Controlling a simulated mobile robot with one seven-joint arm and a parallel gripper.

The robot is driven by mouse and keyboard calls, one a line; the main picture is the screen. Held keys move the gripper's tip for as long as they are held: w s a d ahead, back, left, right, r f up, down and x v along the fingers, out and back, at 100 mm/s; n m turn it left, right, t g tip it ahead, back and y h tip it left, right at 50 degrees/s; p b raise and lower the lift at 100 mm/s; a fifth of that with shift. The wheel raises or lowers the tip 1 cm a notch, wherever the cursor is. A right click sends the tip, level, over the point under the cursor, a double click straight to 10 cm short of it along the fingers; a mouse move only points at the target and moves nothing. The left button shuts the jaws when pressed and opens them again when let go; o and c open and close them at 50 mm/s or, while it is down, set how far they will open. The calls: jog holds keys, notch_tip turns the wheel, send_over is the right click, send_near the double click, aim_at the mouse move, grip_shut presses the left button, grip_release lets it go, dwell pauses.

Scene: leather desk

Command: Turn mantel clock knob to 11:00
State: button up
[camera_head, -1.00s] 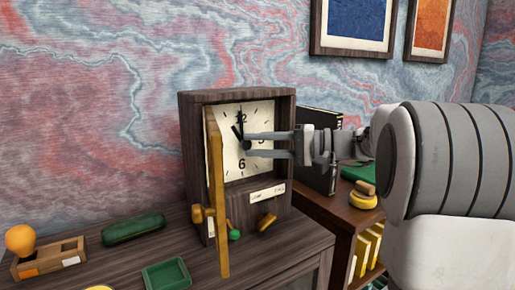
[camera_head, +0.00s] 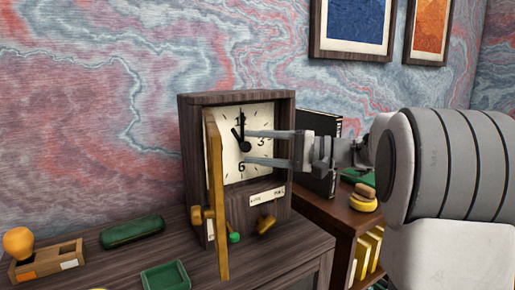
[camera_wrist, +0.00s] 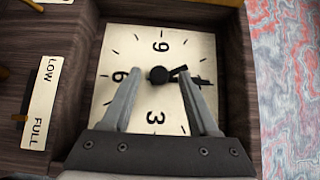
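The mantel clock (camera_head: 187,150) is a dark wooden box with a cream dial (camera_head: 262,118) and black numerals. Its yellow-framed door (camera_head: 216,200) stands swung open at the left. The long hand points at 12 and the short thick hand at about 11. The black centre knob (camera_head: 245,146) also shows in the wrist view (camera_wrist: 158,75), where the dial (camera_wrist: 122,45) appears turned with 9 at the top. My gripper (camera_head: 248,147) is open, one finger on each side of the knob with gaps between. In the wrist view my gripper (camera_wrist: 163,72) partly covers the 12 side.
Gold knobs (camera_head: 266,223) and a LOW/FULL label (camera_wrist: 38,103) are on the clock below the dial. Dark books (camera_head: 325,122) stand right of the clock.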

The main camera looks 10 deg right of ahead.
jog(key=shift+d, duration=0.1)
jog(key=v, duration=1.7)
jog(key=shift+d, duration=0.1)
